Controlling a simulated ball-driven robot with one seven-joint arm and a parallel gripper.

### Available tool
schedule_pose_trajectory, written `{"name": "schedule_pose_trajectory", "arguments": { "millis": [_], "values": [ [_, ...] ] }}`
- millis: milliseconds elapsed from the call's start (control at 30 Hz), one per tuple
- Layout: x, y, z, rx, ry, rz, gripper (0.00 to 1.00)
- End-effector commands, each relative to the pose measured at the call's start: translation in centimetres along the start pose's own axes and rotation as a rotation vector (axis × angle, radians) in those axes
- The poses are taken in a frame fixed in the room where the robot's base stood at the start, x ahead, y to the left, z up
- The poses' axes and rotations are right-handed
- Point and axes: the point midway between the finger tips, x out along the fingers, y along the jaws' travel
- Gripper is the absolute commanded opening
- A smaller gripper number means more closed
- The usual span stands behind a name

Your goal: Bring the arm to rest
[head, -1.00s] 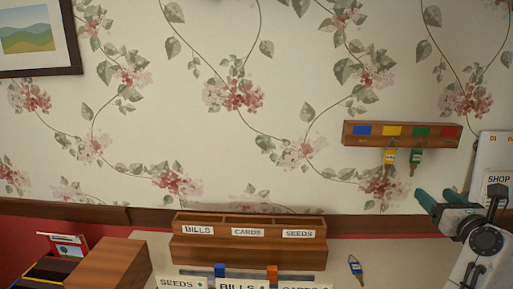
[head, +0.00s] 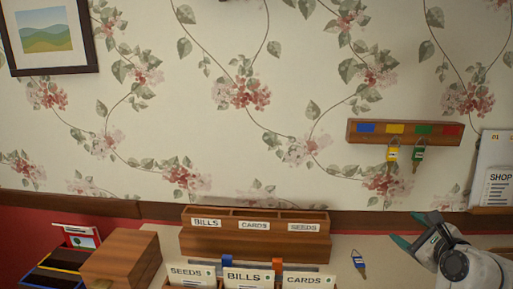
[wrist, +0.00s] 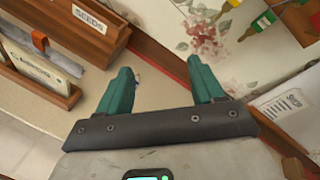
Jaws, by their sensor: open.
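My gripper (head: 418,231) is at the right of the head view, above the table's right part and below the key rack. In the wrist view my gripper (wrist: 162,85) shows two green fingers spread apart with nothing between them. A blue-tagged key (head: 358,263) lies on the table to the left of the gripper. In the wrist view it is mostly hidden behind the left finger.
A wooden key rack (head: 404,132) on the wall holds a yellow-tagged key (head: 392,151) and a green-tagged key (head: 418,153). A labelled wooden sorter (head: 255,243) stands at the wall, with cards before it. A wooden box (head: 120,258) is left. A SHOP paper (head: 500,187) is right.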

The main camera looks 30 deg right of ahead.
Motion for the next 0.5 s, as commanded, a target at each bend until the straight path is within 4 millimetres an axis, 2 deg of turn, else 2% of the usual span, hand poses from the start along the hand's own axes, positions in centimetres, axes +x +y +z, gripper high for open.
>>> {"name": "schedule_pose_trajectory", "arguments": {
  "millis": [167,267,367,500],
  "values": [
    [-0.2,7.6,-1.6,-0.460,0.064,0.210,0.67],
    [-1.2,12.7,-3.1,-0.779,0.068,0.370,0.67],
    [-2.9,17.8,-4.9,-1.085,0.033,0.539,0.67],
    [-6.4,24.4,-7.6,-1.493,-0.085,0.783,0.67]
  ]
}}
